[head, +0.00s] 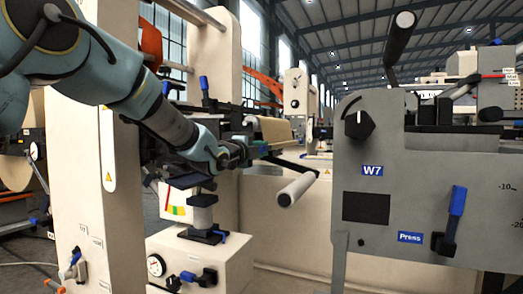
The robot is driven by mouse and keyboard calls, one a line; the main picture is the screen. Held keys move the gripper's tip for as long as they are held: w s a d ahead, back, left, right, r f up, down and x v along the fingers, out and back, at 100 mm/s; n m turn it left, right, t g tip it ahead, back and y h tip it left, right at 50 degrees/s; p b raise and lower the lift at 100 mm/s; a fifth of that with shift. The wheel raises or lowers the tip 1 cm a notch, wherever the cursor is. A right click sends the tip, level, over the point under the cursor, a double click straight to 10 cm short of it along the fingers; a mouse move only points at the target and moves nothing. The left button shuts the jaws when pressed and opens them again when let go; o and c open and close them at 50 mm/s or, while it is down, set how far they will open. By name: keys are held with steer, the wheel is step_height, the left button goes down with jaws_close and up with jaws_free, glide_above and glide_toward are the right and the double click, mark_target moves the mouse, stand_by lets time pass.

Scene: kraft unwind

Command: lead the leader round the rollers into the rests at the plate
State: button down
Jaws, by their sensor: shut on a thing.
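My gripper (243,152) is at the end of my arm, which reaches in from the upper left of the head view. It is small and dark against the machine behind it. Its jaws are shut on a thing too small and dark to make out. I cannot pick out the leader's edge or the rests. A tan roll (277,131) shows just behind and right of the gripper. A pale cylinder (297,188) on a black crank-like arm (292,163) is to the lower right of the gripper. The plate cannot be told apart with certainty.
A grey panel labelled W7 and Press (400,175), with a black knob (359,124) and blue lever (455,213), fills the right. A cream post (88,170) stands at left. A cream box with a gauge (205,262) is below the gripper. Cream bodywork (280,230) lies behind.

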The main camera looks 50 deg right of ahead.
step_height(320, 180, down, 6)
steer(key=b, duration=0.5)
step_height(320, 180, down, 14)
steer(key=b, duration=1.3)
steer(key=shift+f, duration=0.25)
steer(key=s+b, duration=0.1)
steer(key=f+b, duration=0.1)
steer(key=b, duration=0.1)
steer(key=shift+s+d+f, duration=0.2)
steer(key=shift+s+f, duration=0.1)
steer(key=shift+s, duration=0.05)
